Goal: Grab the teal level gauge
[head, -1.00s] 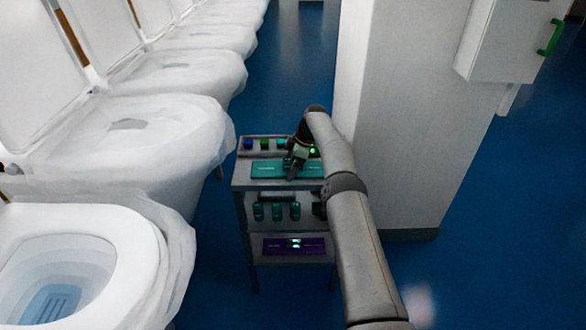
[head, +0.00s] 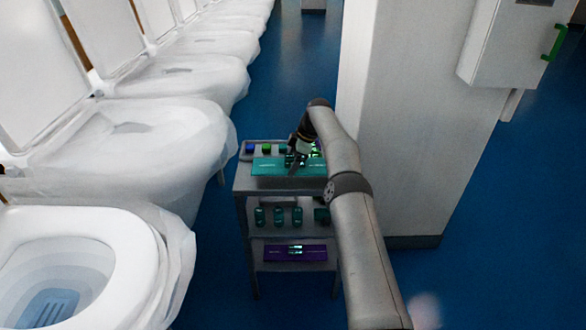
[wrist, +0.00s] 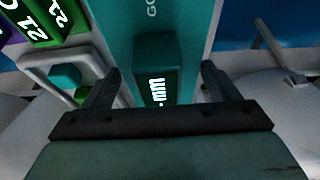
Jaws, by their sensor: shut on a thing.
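The teal level gauge (head: 270,167) is a long flat teal bar with a raised block in its middle. In the head view it is over the top shelf of a grey cart and seems slightly lifted. My gripper (head: 292,165) comes down on it from above, right of its visible middle. In the wrist view the fingers (wrist: 159,85) stand on both sides of the gauge's block (wrist: 157,75), which has a lit display reading "mm". The gripper is shut on this block. My arm hides the right end of the bar.
The cart's top shelf (head: 243,184) has blue and green blocks (head: 266,149) at the back. The middle shelf holds several small teal items (head: 279,216); a purple bar (head: 294,253) lies below. Wrapped toilets (head: 165,145) line the left; a white pillar (head: 400,130) stands right.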

